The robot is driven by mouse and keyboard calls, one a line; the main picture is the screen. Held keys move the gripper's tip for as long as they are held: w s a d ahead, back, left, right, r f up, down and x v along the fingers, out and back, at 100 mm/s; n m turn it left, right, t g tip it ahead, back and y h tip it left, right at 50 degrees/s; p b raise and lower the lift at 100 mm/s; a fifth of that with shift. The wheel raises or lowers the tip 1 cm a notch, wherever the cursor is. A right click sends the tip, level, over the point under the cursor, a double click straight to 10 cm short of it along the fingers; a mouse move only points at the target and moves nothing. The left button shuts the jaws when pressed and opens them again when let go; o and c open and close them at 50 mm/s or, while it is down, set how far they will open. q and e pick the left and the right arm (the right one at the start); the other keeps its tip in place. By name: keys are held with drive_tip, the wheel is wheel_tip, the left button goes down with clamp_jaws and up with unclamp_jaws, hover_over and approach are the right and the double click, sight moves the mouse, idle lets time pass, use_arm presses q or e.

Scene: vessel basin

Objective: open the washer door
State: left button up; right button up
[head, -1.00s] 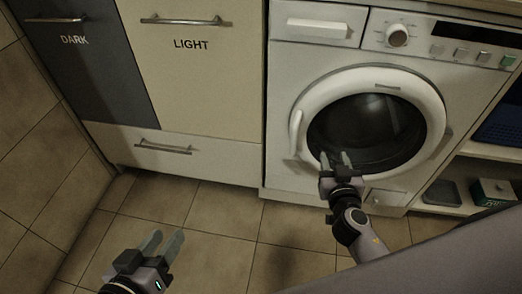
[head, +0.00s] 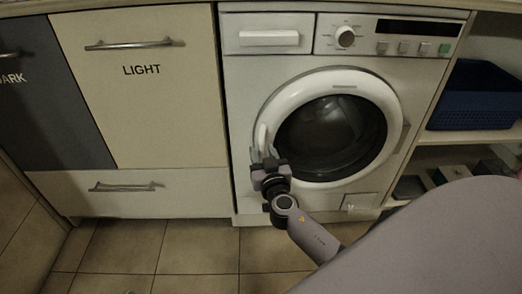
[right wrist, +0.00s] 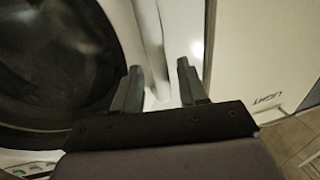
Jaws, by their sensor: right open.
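The white front-loading washer (head: 235,90) stands in the middle of the head view. Its round door (head: 350,82) has a white rim and dark glass and looks closed. The door handle (head: 262,134) is a white upright bar at the rim's left side. My right gripper (head: 263,156) is open at the handle's lower part. In the right wrist view the handle (right wrist: 153,45) shows between the two spread fingers of the gripper (right wrist: 160,85). I cannot tell whether a finger touches it. My left gripper does not show.
A cream cabinet (head: 140,110) marked LIGHT and a dark panel (head: 50,110) stand left of the washer. A blue basket (head: 475,97) sits on a shelf at the right, with small items below.

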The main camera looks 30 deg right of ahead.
drive_tip(key=shift+w+d, duration=0.25)
drive_tip(key=shift+w, duration=0.45)
clamp_jaws()
drive_tip(key=shift+s, duration=0.1)
